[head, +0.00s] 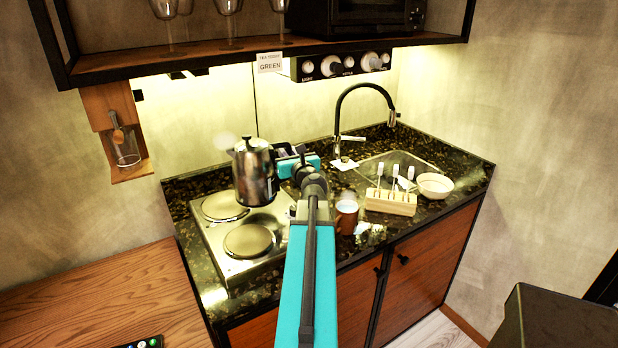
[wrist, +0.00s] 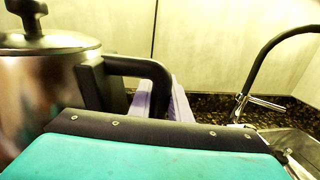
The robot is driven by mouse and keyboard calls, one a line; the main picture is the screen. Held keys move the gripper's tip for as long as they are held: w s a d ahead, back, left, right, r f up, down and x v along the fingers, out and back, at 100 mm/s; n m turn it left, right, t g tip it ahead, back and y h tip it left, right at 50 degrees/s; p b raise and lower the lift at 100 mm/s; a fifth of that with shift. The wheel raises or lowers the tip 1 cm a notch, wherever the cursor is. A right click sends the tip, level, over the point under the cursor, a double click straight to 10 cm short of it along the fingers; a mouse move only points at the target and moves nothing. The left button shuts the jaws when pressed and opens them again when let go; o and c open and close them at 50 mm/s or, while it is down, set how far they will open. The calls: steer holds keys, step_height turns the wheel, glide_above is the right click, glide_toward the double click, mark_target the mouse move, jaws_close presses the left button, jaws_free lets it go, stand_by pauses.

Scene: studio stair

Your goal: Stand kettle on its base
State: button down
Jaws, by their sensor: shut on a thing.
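The kettle (head: 256,178) is a shiny metal pot with a black lid knob and black handle. It appears upright above the back right part of the two-plate hob (head: 226,262); I cannot tell whether it touches. In the wrist view the kettle (wrist: 45,85) fills the left side, with its black handle (wrist: 140,66) reaching right. My gripper (head: 290,163) is to the right of the kettle, shut on its handle. A pale lilac finger shows behind the handle in the wrist view. I cannot make out a separate kettle base; my arm and the kettle hide part of the counter.
A brown mug (head: 346,217) stands right of my arm. A wooden rack (head: 390,204) with white-topped sticks, a white bowl (head: 435,186), the sink and a black tap (head: 340,110) are further right. A shelf (head: 260,58) with hanging glasses overhangs the counter.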

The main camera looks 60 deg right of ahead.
steer(key=s+d+f+m+g+h, duration=0.1)
steer(key=s+d+m+g+h, duration=0.1)
steer(key=s, duration=0.5)
steer(key=s+d+f+m+g+h, duration=0.1)
steer(key=s+d+m+g, duration=0.3)
steer(key=g, duration=0.5)
steer(key=s+d+m+g+h, duration=0.2)
steer(key=s+d+m+g, duration=0.2)
steer(key=s, duration=0.6)
steer(key=shift+f+m+g+h+b, duration=0.4)
steer(key=shift+m+g, duration=0.5)
steer(key=shift+g, duration=0.1)
steer(key=w+d+f+p, duration=0.1)
steer(key=w+d+p, duration=0.3)
steer(key=w+d, duration=0.5)
steer(key=shift+w+d+f, duration=0.2)
steer(key=shift+w+d, duration=0.1)
steer(key=shift+d, duration=1)
steer(key=shift+w+d+f+p, duration=0.15)
steer(key=shift+f+p, duration=0.3)
steer(key=shift+f, duration=0.45)
steer(key=shift+w+d+f+p, duration=0.15)
steer(key=shift+f+p, duration=0.3)
steer(key=shift+f, duration=0.6)
